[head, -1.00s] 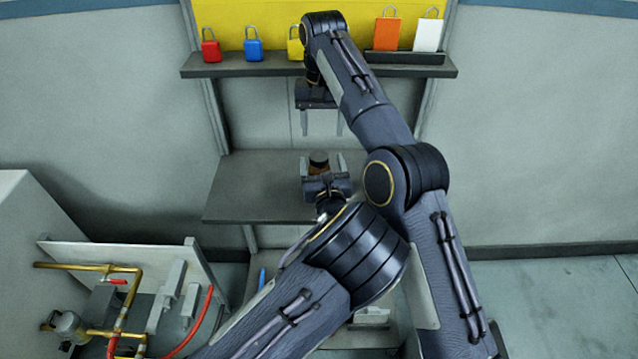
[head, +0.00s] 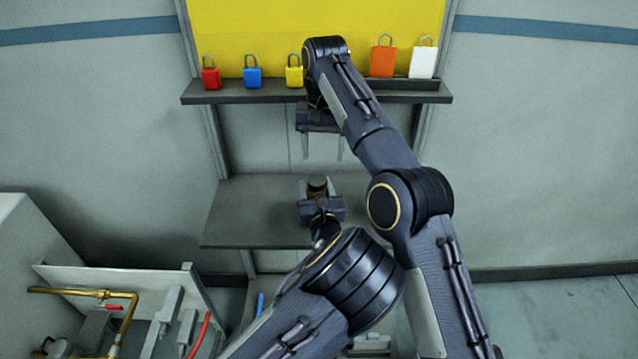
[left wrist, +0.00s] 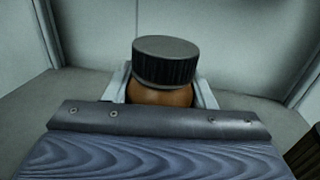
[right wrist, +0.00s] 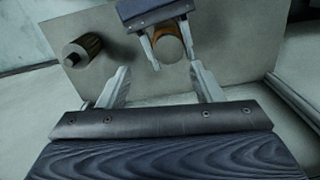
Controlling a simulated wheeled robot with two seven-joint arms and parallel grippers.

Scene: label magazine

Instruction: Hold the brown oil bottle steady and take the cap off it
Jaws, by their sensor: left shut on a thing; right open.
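The brown oil bottle (left wrist: 160,96) stands upright on the grey shelf, with its black ribbed cap (left wrist: 165,62) on top. My left gripper (head: 317,188) is shut on the bottle, a finger on each side just below the cap. The bottle's lower part is hidden in the left wrist view. The right wrist view shows the bottle (right wrist: 168,46) between the left fingers, beyond my right fingertips. My right gripper (head: 322,148) is open and empty, above and behind the bottle in the head view and apart from it.
A dark brown cylinder with a narrower dark end (right wrist: 83,50) is near the bottle in the right wrist view. The upper shelf (head: 250,96) holds several coloured padlocks. A panel with brass pipes (head: 110,290) stands at lower left. The lower shelf's left part (head: 245,215) is clear.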

